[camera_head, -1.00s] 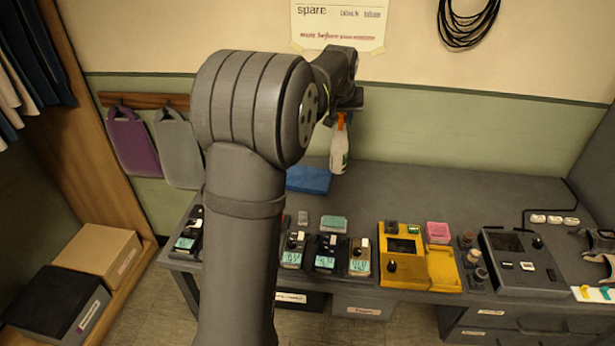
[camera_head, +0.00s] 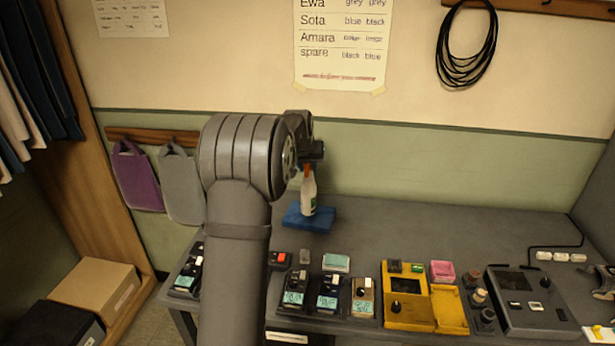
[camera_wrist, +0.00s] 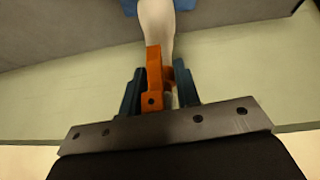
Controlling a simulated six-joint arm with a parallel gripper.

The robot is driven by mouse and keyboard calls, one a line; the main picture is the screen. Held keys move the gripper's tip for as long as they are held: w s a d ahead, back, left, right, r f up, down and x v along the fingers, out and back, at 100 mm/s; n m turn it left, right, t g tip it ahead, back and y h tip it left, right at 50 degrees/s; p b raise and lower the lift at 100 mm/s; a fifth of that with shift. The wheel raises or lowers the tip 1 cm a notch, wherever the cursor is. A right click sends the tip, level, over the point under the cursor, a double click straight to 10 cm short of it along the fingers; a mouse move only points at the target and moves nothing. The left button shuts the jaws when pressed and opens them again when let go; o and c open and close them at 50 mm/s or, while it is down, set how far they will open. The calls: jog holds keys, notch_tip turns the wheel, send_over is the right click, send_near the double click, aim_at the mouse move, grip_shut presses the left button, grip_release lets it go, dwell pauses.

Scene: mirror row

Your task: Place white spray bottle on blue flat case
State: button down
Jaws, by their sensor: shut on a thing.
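The white spray bottle (camera_head: 308,195) with its orange top is upright over the blue flat case (camera_head: 297,221) in the head view. Its base appears at the case's top, but I cannot tell whether it touches. My gripper (camera_head: 308,166) is shut on the bottle's orange spray head. In the wrist view my gripper (camera_wrist: 160,92) has its two dark fingers on either side of the orange head, with the white bottle body (camera_wrist: 157,22) beyond. A bit of the blue case (camera_wrist: 130,6) shows at the top edge there.
Several small devices with screens, one of them (camera_head: 297,290), line the desk's front edge. A yellow case (camera_head: 408,310) and a dark console (camera_head: 531,300) stand to the right. The desk (camera_head: 400,235) is clear behind them and right of the blue case.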

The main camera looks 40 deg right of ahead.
jog(key=shift+f, duration=1.8)
jog(key=c, duration=1.1)
grip_release()
jog(key=shift+f, duration=0.15)
jog(key=shift+s+a+r, duration=0.1)
jog(key=shift+r, duration=0.4)
jog(key=v, duration=1.1)
jog(key=shift+a+r, duration=0.1)
jog(key=shift+r, duration=0.05)
